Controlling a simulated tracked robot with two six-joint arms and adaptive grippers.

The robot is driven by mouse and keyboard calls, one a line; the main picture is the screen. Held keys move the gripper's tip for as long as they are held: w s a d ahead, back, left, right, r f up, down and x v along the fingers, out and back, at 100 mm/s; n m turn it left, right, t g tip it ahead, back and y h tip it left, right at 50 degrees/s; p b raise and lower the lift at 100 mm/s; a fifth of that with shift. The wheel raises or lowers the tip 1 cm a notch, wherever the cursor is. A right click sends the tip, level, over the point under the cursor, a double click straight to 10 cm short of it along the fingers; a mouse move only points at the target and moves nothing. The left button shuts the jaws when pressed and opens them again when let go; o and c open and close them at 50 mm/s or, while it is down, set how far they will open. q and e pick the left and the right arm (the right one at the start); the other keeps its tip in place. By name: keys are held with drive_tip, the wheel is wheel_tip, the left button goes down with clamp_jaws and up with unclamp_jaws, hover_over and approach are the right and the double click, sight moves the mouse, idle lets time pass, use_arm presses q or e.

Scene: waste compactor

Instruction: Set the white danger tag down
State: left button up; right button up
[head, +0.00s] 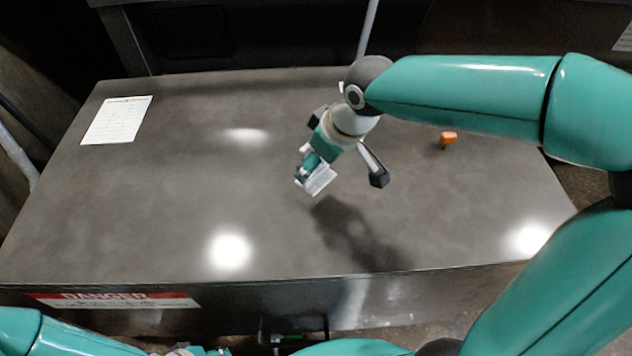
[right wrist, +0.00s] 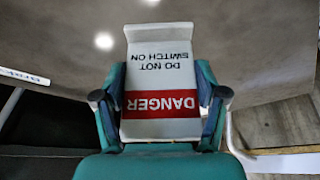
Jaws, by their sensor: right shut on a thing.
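The white danger tag (right wrist: 160,52) has a red band reading DANGER and the words DO NOT SWITCH ON, upside down in the right wrist view. My right gripper (right wrist: 160,102) is shut on it, one finger at each side edge. In the head view the tag (head: 321,181) shows as a small white piece at the tips of my right gripper (head: 312,168). It is held over the middle of the dark grey metal top (head: 190,190), with a shadow below and to the right, so it appears clear of the surface.
A white paper sheet (head: 117,120) lies at the top's far left. A small orange object (head: 448,138) stands at the far right. A red and white DANGER label (head: 113,299) is on the front face.

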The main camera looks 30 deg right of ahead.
sight(321, 180)
drive_tip(key=shift+f, duration=3.15)
drive_tip(key=shift+f+b, duration=0.15)
drive_tip(key=shift+b, duration=0.2)
drive_tip(key=o, duration=1.1)
drive_tip(key=shift+o, duration=0.2)
drive_tip(key=v, duration=1.2)
